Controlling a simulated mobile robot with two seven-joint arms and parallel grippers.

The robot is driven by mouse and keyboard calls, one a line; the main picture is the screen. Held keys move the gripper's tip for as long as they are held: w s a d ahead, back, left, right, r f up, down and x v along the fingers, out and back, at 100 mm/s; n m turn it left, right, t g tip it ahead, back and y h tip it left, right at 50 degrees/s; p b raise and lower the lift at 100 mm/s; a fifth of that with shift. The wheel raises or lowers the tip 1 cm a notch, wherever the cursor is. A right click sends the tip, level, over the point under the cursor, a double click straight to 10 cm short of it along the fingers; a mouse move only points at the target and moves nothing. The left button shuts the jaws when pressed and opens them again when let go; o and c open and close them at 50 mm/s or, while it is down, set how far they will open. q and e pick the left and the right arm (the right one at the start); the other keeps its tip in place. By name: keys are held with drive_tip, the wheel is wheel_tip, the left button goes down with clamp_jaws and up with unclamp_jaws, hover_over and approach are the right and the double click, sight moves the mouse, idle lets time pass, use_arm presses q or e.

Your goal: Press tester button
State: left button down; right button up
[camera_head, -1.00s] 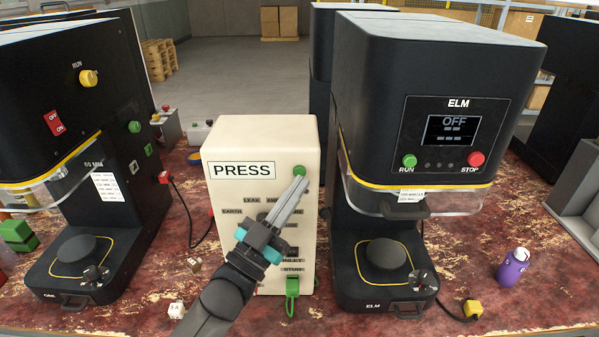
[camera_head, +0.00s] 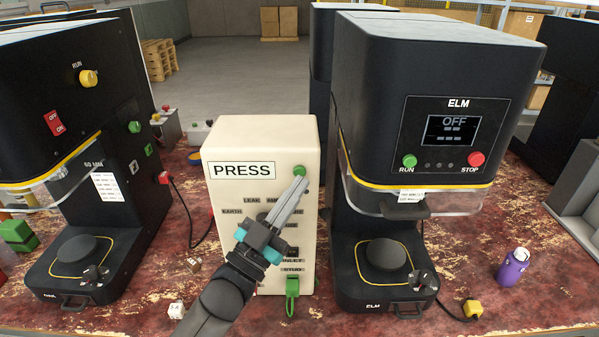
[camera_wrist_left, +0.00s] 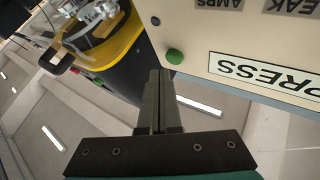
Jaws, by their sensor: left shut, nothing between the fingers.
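The tester is a cream box (camera_head: 262,135) with a PRESS label (camera_head: 242,170), standing between two black machines. A round green button (camera_head: 299,171) sits at the upper right of its front face. My left gripper (camera_head: 303,183) is shut and empty, its fingertips just below the button in the head view. In the left wrist view the green button (camera_wrist_left: 174,57) shows just beyond and right of the shut fingertips (camera_wrist_left: 160,75). I cannot tell whether the tips touch it. My left gripper covers part of the tester's lower labels. My right gripper is not in view.
The ELM machine (camera_head: 440,70) stands close on the right, its screen reading OFF. Another black machine (camera_head: 60,100) stands on the left. A purple bottle (camera_head: 513,268) is at the right. A green plug (camera_head: 292,286) hangs at the tester's lower front.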

use_arm(q)
drive_tip(key=shift+w, duration=0.15)
drive_tip(key=shift+w, duration=0.3)
drive_tip(key=shift+w+b, duration=0.4)
idle(0.8)
drive_tip(key=shift+s, duration=0.2)
drive_tip(key=shift+s+p, duration=0.6)
drive_tip(key=shift+s, duration=0.05)
drive_tip(key=s+p, duration=0.2)
drive_tip(key=s, duration=0.3)
drive_tip(key=shift+p, duration=0.3)
